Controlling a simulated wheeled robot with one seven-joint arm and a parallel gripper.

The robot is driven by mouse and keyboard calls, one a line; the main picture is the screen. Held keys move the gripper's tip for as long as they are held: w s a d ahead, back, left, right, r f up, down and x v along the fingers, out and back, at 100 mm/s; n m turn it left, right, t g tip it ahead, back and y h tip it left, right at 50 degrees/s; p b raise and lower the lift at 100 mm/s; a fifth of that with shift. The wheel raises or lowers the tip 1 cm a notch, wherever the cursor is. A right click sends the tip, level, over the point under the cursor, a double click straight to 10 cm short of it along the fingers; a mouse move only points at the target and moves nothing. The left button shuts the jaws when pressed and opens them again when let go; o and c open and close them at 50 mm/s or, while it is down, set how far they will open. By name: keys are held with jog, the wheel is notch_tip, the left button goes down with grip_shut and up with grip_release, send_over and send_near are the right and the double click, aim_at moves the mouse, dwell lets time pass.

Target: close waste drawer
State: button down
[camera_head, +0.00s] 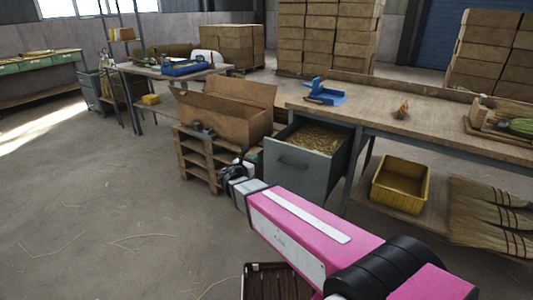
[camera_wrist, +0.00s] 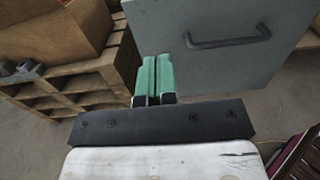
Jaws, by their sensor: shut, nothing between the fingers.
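The waste drawer (camera_head: 303,154) is grey, hangs under the workbench and stands pulled out. Straw-like waste fills its inside. Its front panel (camera_wrist: 212,60) with a dark bar handle (camera_wrist: 228,38) faces my gripper in the wrist view. My gripper (camera_wrist: 157,62) has green fingers held together, with nothing between them. The fingertips overlap the left part of the drawer front in that view, left of the handle; I cannot tell whether they touch it. In the head view my gripper (camera_head: 238,168) is left of the drawer front, largely hidden by my wrist.
An open cardboard box (camera_head: 222,116) sits on a wooden pallet stack (camera_head: 195,158) left of the drawer. A yellow bin (camera_head: 401,182) and brooms (camera_head: 488,210) lie on the lower shelf at right. A brown crate (camera_head: 276,281) is on the floor below my arm.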

aim_at(274, 145)
jog(key=x, duration=1.3)
jog(key=shift+w+d, duration=0.25)
jog(key=shift+w, duration=0.1)
jog(key=x, duration=3.4)
jog(key=shift+f, duration=0.1)
jog(key=shift+w+d, duration=0.3)
jog(key=shift+w, duration=0.1)
